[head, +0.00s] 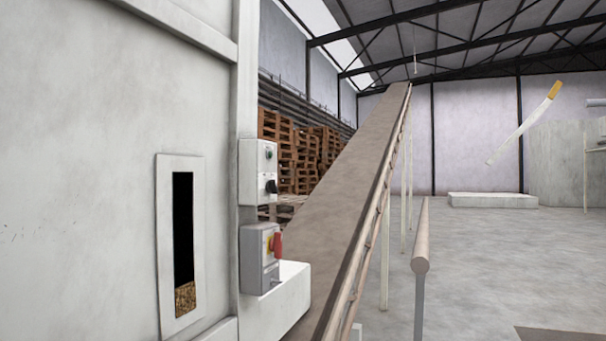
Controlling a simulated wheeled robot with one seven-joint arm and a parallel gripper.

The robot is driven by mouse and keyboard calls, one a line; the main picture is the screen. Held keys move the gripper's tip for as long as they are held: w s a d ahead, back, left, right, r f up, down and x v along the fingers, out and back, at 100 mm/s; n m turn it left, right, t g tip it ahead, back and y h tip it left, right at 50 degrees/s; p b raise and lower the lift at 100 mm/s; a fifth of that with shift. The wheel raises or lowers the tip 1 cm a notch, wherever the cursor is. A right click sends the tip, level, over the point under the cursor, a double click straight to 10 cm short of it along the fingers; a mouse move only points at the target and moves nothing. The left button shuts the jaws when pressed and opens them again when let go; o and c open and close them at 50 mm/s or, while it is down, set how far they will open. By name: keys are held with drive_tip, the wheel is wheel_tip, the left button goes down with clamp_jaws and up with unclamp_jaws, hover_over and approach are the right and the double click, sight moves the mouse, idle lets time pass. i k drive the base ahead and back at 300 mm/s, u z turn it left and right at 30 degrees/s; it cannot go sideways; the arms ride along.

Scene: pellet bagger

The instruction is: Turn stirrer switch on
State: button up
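Two switch boxes are mounted one above the other on the edge of a large pale machine. The upper grey-white box (258,172) has a small dark round button or lamp and a black rotary knob (270,187) below it. My gripper is not in view.
The machine's pale wall (90,150) fills the left, with a narrow window (183,240) showing pellets at its bottom. A white ledge (285,300) juts out below the boxes. A sloping conveyor (350,190) and a railing (420,255) stand right of them. Open floor (480,270) lies beyond.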

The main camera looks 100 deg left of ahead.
sight(271, 187)
drive_tip(key=u, duration=3.15)
drive_tip(key=i, duration=0.7)
drive_tip(key=z, duration=0.65)
drive_tip(key=i, duration=1.05)
drive_tip(key=u, duration=0.85)
drive_tip(key=i, duration=0.65)
drive_tip(key=u, duration=0.55)
